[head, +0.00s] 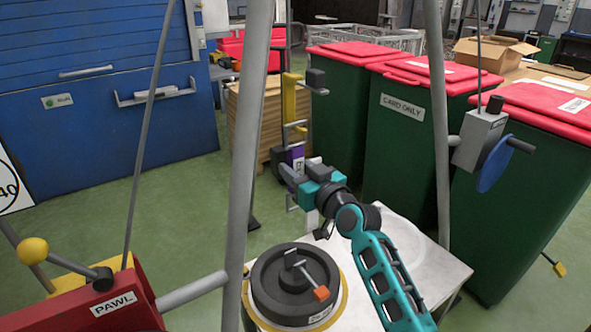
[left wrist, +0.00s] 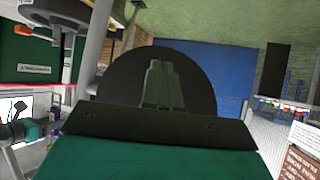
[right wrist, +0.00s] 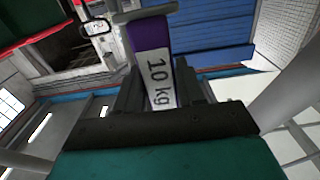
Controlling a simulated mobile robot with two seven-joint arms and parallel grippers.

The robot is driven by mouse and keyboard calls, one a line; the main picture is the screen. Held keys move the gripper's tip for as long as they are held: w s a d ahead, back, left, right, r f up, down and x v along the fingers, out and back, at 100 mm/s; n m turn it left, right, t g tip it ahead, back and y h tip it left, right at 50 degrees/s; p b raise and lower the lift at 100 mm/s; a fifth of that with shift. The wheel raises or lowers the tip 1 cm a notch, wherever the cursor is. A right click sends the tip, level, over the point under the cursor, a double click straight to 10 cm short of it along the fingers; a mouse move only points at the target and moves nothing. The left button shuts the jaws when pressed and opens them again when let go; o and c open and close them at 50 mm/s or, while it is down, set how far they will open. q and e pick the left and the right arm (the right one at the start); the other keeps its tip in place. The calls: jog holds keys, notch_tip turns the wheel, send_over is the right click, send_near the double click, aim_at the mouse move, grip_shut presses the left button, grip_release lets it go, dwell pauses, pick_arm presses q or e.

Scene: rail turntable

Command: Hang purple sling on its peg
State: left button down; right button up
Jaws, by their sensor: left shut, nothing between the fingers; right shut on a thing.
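The purple sling (head: 296,155) shows in the head view as a small purple piece with a pale label, at my right gripper (head: 293,177). In the right wrist view the sling (right wrist: 149,34) stands between the two dark fingers, its white label reading "10 kg". My right gripper is shut on it. A grey bar (right wrist: 143,14) crosses at the sling's top end; I cannot tell whether they touch. The stand behind has a yellow sling (head: 290,98) and grey hooks; which peg is the purple one's is unclear. My left gripper (left wrist: 163,85) is shut and empty in the left wrist view.
Grey poles (head: 247,150) cross the view. Green bins with red lids (head: 405,125) stand right and behind. A red pawl box (head: 110,295) is at lower left.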

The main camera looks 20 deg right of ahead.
jog(key=shift+r, duration=0.25)
jog(key=shift+r+p, duration=0.7)
jog(key=shift+p, duration=0.2)
jog(key=shift+s, duration=0.1)
jog(key=shift+s+d+p, duration=0.25)
jog(key=shift+s+p, duration=0.2)
jog(key=shift+s, duration=1.05)
jog(key=shift+s+d+p, duration=0.2)
jog(key=shift+s+p, duration=0.2)
jog(key=shift+s, duration=1.05)
jog(key=shift+s+d, duration=0.2)
jog(key=shift+s, duration=1.25)
